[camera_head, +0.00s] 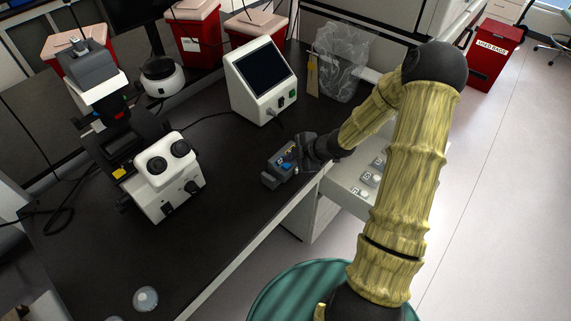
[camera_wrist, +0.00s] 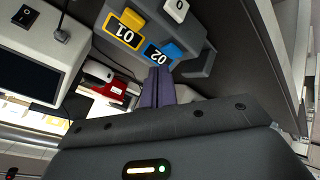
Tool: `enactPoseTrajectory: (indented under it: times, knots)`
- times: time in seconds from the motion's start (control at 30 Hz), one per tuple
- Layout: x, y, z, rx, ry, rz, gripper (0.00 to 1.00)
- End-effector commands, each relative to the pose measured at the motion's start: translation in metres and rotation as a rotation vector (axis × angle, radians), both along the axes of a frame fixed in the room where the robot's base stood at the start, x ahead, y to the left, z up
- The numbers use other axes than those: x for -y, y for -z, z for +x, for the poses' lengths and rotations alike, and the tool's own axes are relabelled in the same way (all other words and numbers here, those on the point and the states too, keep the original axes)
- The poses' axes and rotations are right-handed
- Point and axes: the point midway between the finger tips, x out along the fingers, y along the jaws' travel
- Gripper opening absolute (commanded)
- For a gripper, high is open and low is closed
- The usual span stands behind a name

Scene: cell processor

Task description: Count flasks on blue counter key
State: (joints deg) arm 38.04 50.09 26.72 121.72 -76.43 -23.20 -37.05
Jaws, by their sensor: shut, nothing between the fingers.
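The counter (camera_head: 271,180) is a small dark box near the bench's right edge in the head view. In the wrist view its body (camera_wrist: 200,42) carries a yellow key marked 01 (camera_wrist: 124,28), a blue key marked 02 (camera_wrist: 160,53) and a white key marked 0 (camera_wrist: 177,10). The blue key also shows in the head view (camera_head: 287,166). My gripper (camera_wrist: 158,84) is shut and empty, its fingertips right at the blue key's near edge; I cannot tell whether they touch it. In the head view my gripper (camera_head: 299,158) is beside the counter, partly hiding it.
A white screen device (camera_head: 245,96) stands behind the counter, a microscope (camera_head: 163,178) to its left. A clear round vessel (camera_head: 145,299) is at the bench's front left. White numbered pieces (camera_head: 370,179) lie right of the bench. The black bench's middle is clear.

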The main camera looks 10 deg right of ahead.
Motion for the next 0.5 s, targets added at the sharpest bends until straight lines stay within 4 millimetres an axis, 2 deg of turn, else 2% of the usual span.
enactPoseTrajectory:
  times: [0.5]
  knots:
    - [0.0,0.0048,-0.0002,-0.001,-0.001,0.0,0.0]
